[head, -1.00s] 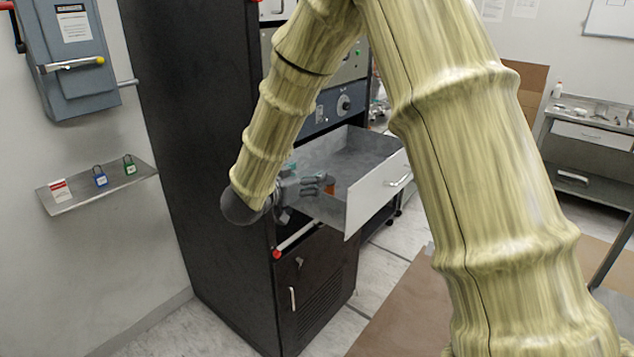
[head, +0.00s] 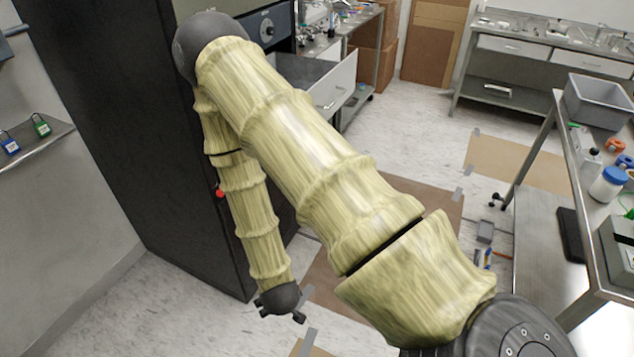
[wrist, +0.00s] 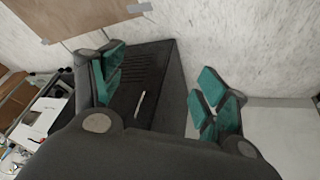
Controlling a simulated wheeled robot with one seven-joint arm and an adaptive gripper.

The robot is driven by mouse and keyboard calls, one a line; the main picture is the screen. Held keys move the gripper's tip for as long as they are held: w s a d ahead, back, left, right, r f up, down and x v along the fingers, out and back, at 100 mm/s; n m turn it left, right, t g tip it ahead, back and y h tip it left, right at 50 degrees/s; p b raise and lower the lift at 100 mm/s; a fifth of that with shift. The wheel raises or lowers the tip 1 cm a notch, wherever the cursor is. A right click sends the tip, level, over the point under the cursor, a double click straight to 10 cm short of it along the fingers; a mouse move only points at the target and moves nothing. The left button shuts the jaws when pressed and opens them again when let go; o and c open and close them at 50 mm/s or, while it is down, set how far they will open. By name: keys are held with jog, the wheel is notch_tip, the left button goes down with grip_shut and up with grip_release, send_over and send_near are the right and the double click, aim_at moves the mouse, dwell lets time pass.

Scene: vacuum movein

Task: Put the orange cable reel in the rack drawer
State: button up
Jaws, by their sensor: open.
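The rack drawer (head: 335,88) is pulled open from the black rack (head: 110,120) in the head view. My arm crosses in front of it and hides part of its inside; no orange reel shows in the visible part. A small orange object (head: 615,146) lies on the cart at the right, too small to tell whether it is a cable reel. My gripper (wrist: 162,80) is open and empty in the wrist view, its teal-padded fingers wide apart. It points down along the rack's lower front, away from the drawer.
The steel cart (head: 535,190) on the right holds a grey bin (head: 598,102) and bottles. A shelf with padlocks (head: 40,140) is on the left wall. A steel bench (head: 520,58) stands at the back. Taped brown mats lie on the open floor.

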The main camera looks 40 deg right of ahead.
jog(key=s+a+f+g+y, duration=0.1)
jog(key=s+f+g, duration=0.1)
jog(key=s, duration=0.7)
jog(key=s+a+f+n+g+y, duration=0.1)
jog(key=s+f+g, duration=0.1)
jog(key=s, duration=0.8)
jog(key=shift+a+f+n+g, duration=0.2)
jog(key=shift+f+n+g, duration=0.15)
jog(key=shift+f, duration=0.35)
